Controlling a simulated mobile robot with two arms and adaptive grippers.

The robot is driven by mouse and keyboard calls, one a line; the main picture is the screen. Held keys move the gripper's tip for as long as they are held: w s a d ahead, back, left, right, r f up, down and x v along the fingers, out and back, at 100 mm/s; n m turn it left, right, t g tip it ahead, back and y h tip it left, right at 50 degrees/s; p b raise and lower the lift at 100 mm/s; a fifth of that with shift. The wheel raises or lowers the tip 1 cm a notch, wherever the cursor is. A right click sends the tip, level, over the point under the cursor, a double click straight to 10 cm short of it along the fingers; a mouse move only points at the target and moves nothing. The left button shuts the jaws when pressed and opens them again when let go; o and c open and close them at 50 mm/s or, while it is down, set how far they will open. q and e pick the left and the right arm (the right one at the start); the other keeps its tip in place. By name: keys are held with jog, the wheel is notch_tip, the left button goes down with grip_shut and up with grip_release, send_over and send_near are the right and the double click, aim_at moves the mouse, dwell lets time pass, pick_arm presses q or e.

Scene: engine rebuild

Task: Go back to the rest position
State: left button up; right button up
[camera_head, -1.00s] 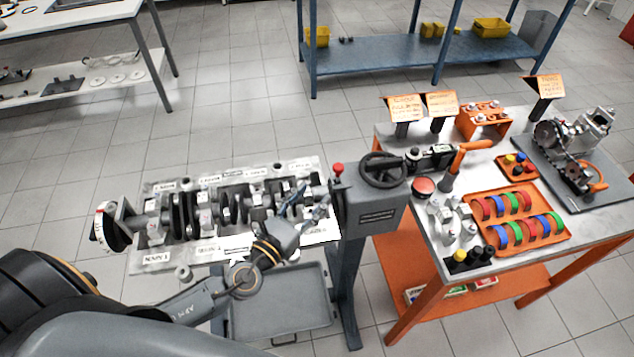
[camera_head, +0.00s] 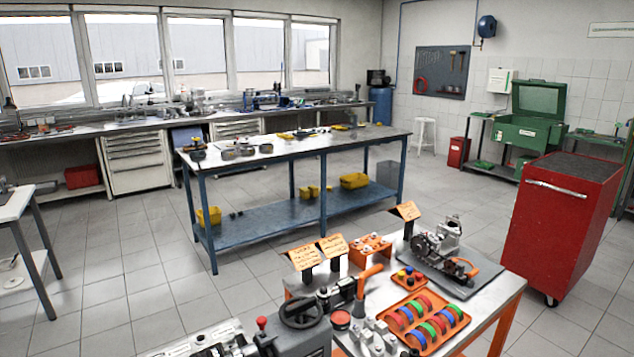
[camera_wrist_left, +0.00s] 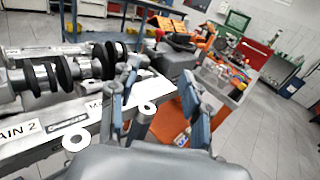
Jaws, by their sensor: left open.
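My left gripper (camera_wrist_left: 165,95) shows in the left wrist view with its two fingers spread apart and nothing between them. It is beside the engine stand, in front of the crankshaft (camera_wrist_left: 60,75) and its light grey block (camera_wrist_left: 60,148). Neither gripper shows in the head view. In the head view only the end of the block (camera_head: 205,340) shows at the bottom edge, beside the stand's handwheel (camera_head: 303,309). My right gripper is in neither current view.
An orange-legged work table (camera_head: 495,300) stands at the lower right, with an orange tray (camera_head: 425,320) of coloured rings. A red tool cabinet (camera_head: 560,225) stands to the right. A blue-framed bench (camera_head: 270,240) stands farther back. Grey floor (camera_head: 120,250) is free at the left.

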pick_arm(q)
jog(key=s+a+f+n+g+y, duration=0.1)
jog(key=s+a+n+g+y, duration=0.3)
jog(key=n, duration=0.8)
jog(key=s+a+n+g+y, duration=0.2)
jog(key=a+n+y, duration=0.35)
jog(key=n, duration=0.65)
jog(key=s+d+f+n+g+h, duration=0.3)
jog(key=s+d+n+g, duration=0.1)
jog(key=s+n, duration=0.25)
jog(key=s+d+f+n+g+h, duration=0.4)
jog(key=s+d+n, duration=0.15)
jog(key=s, duration=0.25)
notch_tip(320, 180, down, 27)
jog(key=s+a+g, duration=0.1)
jog(key=s+g, duration=0.1)
jog(key=s+a+f, duration=0.3)
jog(key=s+f, duration=1.2)
jog(key=s, duration=0.1)
jog(key=shift+s+g+y+b, duration=0.15)
jog(key=shift+g+y+b, duration=0.2)
jog(key=shift+g+b, duration=0.05)
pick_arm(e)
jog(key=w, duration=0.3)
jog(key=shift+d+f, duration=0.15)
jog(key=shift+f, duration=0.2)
